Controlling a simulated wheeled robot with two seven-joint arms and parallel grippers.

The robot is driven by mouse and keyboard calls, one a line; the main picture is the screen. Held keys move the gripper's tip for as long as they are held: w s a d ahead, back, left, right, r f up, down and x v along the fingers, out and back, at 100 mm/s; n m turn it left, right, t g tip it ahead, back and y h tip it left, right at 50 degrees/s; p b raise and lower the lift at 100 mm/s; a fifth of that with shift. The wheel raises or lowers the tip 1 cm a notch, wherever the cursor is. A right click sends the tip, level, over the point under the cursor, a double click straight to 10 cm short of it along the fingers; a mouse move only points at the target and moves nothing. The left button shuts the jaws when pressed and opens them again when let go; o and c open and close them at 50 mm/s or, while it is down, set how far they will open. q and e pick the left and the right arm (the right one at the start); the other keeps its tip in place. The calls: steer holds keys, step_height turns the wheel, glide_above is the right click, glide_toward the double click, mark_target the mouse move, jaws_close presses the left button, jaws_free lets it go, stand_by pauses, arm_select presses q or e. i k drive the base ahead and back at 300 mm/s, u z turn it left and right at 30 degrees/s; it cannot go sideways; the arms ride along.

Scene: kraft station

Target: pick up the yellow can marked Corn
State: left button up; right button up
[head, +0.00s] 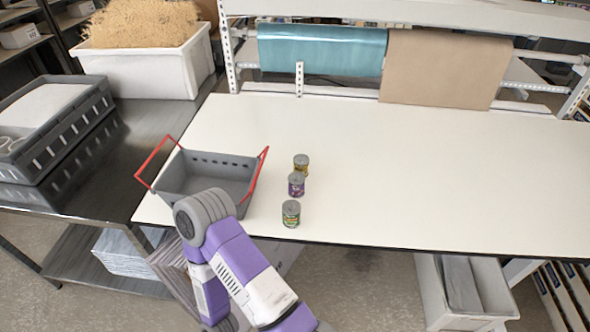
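A yellow can (301,166) stands upright on the white table, at the back of a short row of cans. Its label is too small to read, and its lower part is partly covered by the purple can (296,187) in front of it. A green can (291,215) stands nearest the table's front edge. A purple and white arm of mine reaches up from the bottom of the head view and bends in front of the basket. Neither of my grippers shows, so their states are not seen.
A grey basket (182,176) with red handles stands left of the cans, partly behind my arm. The white table (430,180) is clear to the right. Teal (320,50) and brown (445,68) rolls hang at the back. A grey crate (50,135) is at far left.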

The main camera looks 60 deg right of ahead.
mark_target(301, 161)
steer(key=k, duration=0.4)
steer(key=z, duration=0.8)
